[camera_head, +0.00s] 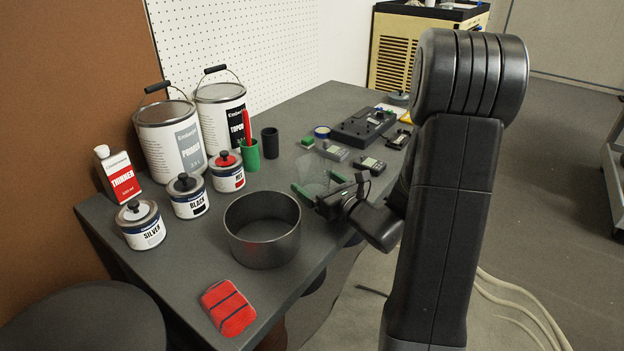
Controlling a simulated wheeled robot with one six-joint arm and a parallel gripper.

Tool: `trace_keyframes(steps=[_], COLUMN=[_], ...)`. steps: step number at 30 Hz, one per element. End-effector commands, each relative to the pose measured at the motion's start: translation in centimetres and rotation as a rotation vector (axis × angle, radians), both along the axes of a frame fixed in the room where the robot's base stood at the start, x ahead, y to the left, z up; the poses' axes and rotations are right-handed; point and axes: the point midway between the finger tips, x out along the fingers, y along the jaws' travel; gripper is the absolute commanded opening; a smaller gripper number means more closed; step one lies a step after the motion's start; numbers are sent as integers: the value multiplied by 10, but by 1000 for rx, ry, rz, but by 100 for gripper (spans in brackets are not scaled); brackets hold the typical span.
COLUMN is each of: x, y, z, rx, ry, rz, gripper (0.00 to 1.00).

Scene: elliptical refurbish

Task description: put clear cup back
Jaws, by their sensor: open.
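A faint, see-through shape that looks like the clear cup (312,170) stands on the dark table (335,100), near its right edge. Its outline is hard to make out. My gripper (316,183) reaches in from the right, low over the table edge. Its green fingers are apart, one at the front left and one at the back right. The cup shows just behind and between them. I cannot tell whether either finger touches it.
A dark round bowl (262,250) and a red block (228,307) are in front. Silver (140,227), black (188,197) and red (227,174) paint tins stand left. A green holder (250,156) and dark cup (270,143) are behind. Small devices (371,165) lie farther back.

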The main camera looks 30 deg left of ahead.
Motion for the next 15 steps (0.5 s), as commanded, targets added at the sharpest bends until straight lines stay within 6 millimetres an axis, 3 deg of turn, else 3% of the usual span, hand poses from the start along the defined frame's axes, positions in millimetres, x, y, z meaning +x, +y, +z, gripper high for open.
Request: trace_keyframes(steps=[6,15], x=[-15,-29], y=[-46,-83], z=[1,0], rx=[-1,-1], ry=[1,1], rz=[-5,-2], gripper=[93,93])
